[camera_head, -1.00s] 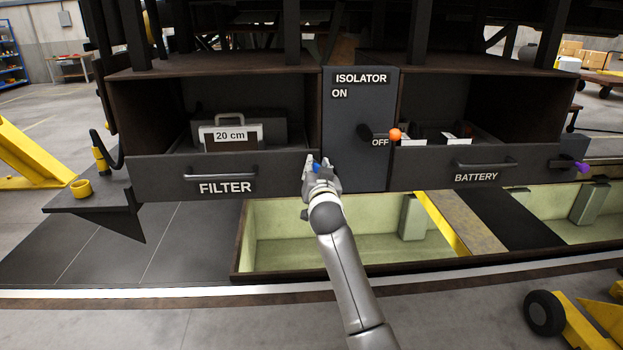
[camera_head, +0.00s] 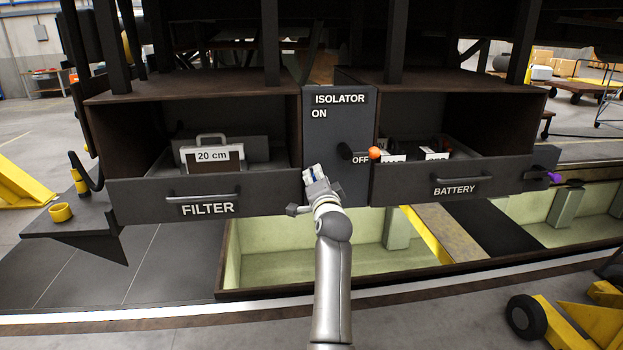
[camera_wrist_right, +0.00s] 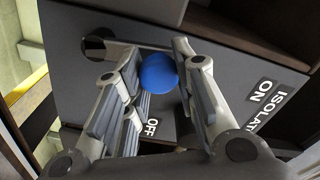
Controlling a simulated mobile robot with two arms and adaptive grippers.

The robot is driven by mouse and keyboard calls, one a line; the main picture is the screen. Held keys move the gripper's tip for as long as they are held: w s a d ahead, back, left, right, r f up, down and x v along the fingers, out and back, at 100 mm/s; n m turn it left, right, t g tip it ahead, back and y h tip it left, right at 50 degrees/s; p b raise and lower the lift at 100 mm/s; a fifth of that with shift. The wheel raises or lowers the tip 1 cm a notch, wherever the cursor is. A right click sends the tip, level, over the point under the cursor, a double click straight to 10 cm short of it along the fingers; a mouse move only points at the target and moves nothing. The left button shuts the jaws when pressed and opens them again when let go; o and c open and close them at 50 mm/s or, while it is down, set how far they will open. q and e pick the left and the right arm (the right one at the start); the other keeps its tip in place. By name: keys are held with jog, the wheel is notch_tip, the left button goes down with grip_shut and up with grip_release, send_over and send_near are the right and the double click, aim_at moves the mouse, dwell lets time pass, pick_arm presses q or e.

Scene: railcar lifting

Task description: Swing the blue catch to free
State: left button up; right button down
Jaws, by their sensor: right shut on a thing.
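The blue catch shows as a round blue knob (camera_wrist_right: 158,72) between the fingers of my right gripper (camera_wrist_right: 154,58) in the wrist view. The gripper is shut on it. In the head view my right gripper (camera_head: 318,179) is at the lower left of the dark isolator panel (camera_head: 335,135), beside the right end of the filter drawer (camera_head: 265,190). There the knob is mostly hidden by the fingers, and the catch's arm cannot be made out. My left gripper is not in view.
The isolator lever with an orange knob (camera_head: 375,153) points right, by OFF. The battery drawer (camera_head: 420,185) is to the right, with a purple knob (camera_head: 552,177) at its far end. An open green-lined pit (camera_head: 300,262) lies below.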

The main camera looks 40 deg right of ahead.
jog(key=shift+s+d+m, duration=0.15)
jog(key=shift+d+m, duration=0.1)
jog(key=shift+m, duration=0.25)
jog(key=c, duration=1.2)
grip_release()
jog(key=shift+d, duration=0.1)
jog(key=shift+o, duration=0.2)
jog(key=v, duration=0.7)
jog(key=shift+s+a, duration=0.2)
jog(key=shift+s, duration=0.05)
